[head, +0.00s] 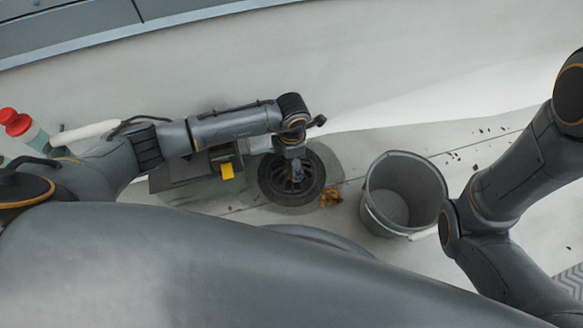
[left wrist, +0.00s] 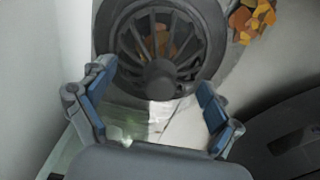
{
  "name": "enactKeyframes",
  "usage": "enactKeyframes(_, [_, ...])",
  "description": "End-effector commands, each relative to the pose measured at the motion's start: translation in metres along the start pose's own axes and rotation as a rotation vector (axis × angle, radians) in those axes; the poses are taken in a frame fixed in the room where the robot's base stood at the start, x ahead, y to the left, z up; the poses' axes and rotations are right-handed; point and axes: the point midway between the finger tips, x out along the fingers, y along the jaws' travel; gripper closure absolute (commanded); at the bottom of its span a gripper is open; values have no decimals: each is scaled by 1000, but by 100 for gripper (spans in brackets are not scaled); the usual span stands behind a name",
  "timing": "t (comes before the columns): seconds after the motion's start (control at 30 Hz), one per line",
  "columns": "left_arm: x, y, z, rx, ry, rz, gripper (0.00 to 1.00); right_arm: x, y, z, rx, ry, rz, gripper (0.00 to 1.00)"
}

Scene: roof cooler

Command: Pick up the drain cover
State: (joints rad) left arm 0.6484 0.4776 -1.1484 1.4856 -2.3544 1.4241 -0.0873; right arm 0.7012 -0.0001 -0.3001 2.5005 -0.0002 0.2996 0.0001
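The drain cover (head: 268,182) is a dark, round, ribbed piece in the floor, partly hidden by my left arm in the head view. In the left wrist view the drain cover (left wrist: 161,78) shows spoke-like ribs and a raised centre, with orange leaves visible between the ribs. My left gripper (head: 294,166) is over it in the head view. In the left wrist view my left gripper (left wrist: 154,78) has its two blue-padded fingers wide apart, with nothing between them held. The gap between fingertips and cover is hard to judge. My right gripper is out of view.
A grey bucket (head: 405,185) stands right of the drain. Orange leaves (head: 330,197) lie beside the drain, and dark debris is scattered farther right. A dark box with a yellow tag (head: 227,171) stands left. A red-capped bottle (head: 15,122) is at far left.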

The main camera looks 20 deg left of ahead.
Motion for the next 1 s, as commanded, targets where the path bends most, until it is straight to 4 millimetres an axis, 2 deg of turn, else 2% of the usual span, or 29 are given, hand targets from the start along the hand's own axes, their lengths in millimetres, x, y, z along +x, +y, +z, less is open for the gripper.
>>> enactKeyframes(0.03, [0, 0, 0, 0, 0, 0, 18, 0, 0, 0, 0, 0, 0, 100])
enactKeyframes(0.3, [0, 0, 0, 0, 0, 0, 73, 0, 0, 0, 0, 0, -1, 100])
enactKeyframes(0.4, [1, 0, 0, 0, 1, -1, 89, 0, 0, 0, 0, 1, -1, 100])
enactKeyframes(0.8, [2, -1, -3, 0, 7, -2, 91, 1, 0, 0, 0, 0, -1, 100])
enactKeyframes(0.87, [-2, -1, -3, 0, 8, -2, 91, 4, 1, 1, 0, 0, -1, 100])
enactKeyframes(0.9, [-7, -1, -3, 0, 8, -2, 99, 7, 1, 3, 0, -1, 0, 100])
enactKeyframes(1.0, [-24, -1, -3, 1, 7, -3, 100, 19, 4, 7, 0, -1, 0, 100])
